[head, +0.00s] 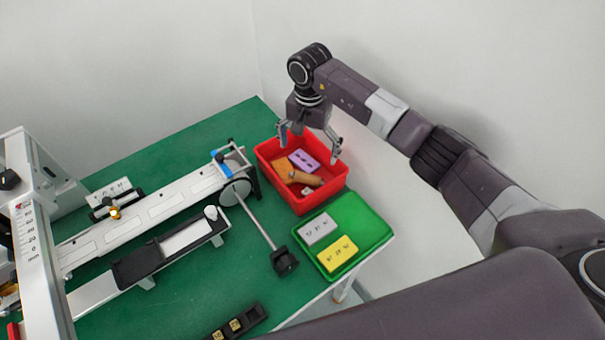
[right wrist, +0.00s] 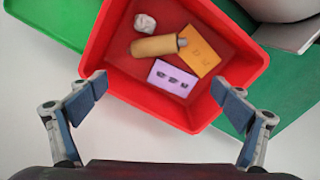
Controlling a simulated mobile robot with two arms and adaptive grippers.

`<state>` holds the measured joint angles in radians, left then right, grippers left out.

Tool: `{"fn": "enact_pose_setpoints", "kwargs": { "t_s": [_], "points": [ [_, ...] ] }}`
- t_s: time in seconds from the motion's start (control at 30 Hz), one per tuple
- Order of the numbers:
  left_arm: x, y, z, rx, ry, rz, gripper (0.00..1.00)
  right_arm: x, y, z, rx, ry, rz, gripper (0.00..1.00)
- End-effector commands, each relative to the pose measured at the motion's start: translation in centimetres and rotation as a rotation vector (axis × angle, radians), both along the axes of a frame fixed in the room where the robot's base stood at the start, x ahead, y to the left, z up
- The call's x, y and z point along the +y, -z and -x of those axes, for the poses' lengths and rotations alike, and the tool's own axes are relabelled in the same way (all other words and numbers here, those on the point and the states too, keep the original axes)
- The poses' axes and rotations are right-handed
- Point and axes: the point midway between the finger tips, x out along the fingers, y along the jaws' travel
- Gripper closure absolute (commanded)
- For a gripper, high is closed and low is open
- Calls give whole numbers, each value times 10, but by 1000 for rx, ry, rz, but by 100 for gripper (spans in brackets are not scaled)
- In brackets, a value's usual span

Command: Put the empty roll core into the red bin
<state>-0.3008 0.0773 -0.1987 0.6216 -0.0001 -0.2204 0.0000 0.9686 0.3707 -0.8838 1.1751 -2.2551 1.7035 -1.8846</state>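The red bin (head: 325,195) stands at the back right of the green table; its rim and walls also show in the right wrist view (right wrist: 95,60). A brown cardboard roll core (head: 306,179) lies on its side in the bin, and it also shows in the right wrist view (right wrist: 154,46). My right gripper (head: 311,143) is open and empty above the bin. In the right wrist view its fingers (right wrist: 160,88) are spread wide, with nothing between them in their grip. My left gripper is not in view.
The bin also holds an orange card (right wrist: 200,52), a purple card (right wrist: 172,78) and a crumpled white piece (right wrist: 145,23). A green tray (head: 366,219) with grey and yellow cards stands beside it. A long rail device (head: 150,215) and a rod with a black block (head: 285,261) occupy the table.

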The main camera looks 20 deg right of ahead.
Motion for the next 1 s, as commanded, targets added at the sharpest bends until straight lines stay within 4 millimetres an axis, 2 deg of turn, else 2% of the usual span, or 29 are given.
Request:
{"fn": "enact_pose_setpoints", "kwargs": {
  "t_s": [0.1,0.27,0.37,0.7,0.83,1.0],
  "points": [
    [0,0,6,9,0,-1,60,0,0,0,0,0,0,5],
    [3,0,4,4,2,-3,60,0,-2,0,-1,0,1,5],
    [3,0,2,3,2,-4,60,0,-11,-1,-4,0,0,5],
    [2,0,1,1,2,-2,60,0,-64,-1,-4,0,0,5],
    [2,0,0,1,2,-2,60,0,-73,0,-1,0,1,5],
    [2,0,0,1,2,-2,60,0,-75,0,0,0,0,5]
  ]
}}
